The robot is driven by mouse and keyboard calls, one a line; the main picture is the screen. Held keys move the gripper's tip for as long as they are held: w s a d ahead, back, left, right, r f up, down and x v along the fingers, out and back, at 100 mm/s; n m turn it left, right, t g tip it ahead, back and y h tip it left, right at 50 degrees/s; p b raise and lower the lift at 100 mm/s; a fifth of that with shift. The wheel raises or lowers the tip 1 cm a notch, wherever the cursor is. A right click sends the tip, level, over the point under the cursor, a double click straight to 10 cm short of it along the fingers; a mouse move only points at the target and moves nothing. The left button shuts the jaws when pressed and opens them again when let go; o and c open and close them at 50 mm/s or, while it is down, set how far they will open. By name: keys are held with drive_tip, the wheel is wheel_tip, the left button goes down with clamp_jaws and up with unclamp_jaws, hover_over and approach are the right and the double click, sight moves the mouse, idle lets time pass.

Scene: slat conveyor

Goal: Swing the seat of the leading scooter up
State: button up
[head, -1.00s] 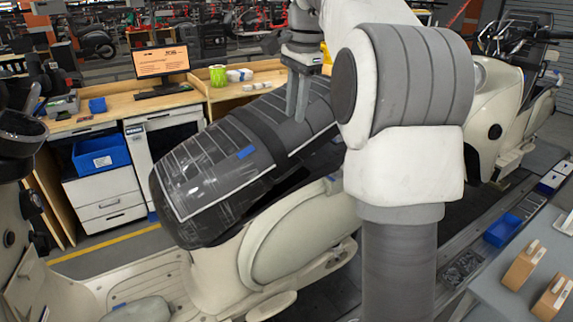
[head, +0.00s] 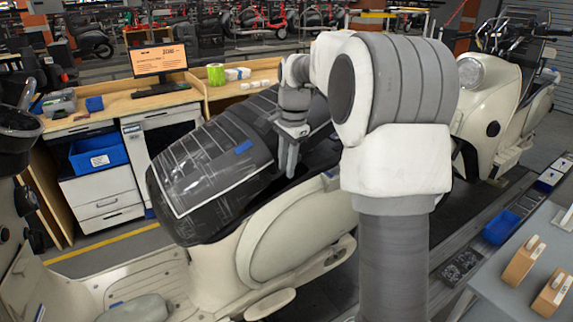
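The nearer cream scooter (head: 300,235) faces left. It has a long black seat (head: 200,175) with pale trim and a clear wrap, and a small blue tag (head: 243,147) on it. A dark gap shows between the seat's near edge and the cream body. My gripper (head: 288,168) points down at the seat's near side, right of the blue tag, with its fingertips by that edge. The fingers look close together, seen nearly edge-on; I cannot tell their opening or whether they touch the seat. My arm hides the scooter's rear.
A second cream scooter (head: 490,110) stands behind at right. A wooden workbench (head: 120,108) with a monitor (head: 160,62) is beyond the seat. A grey table (head: 510,270) with brown boxes (head: 523,262) is at front right, beside a blue bin (head: 501,228).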

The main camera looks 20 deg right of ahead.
drive_tip(key=shift+f, duration=0.1)
clamp_jaws()
idle(1.4)
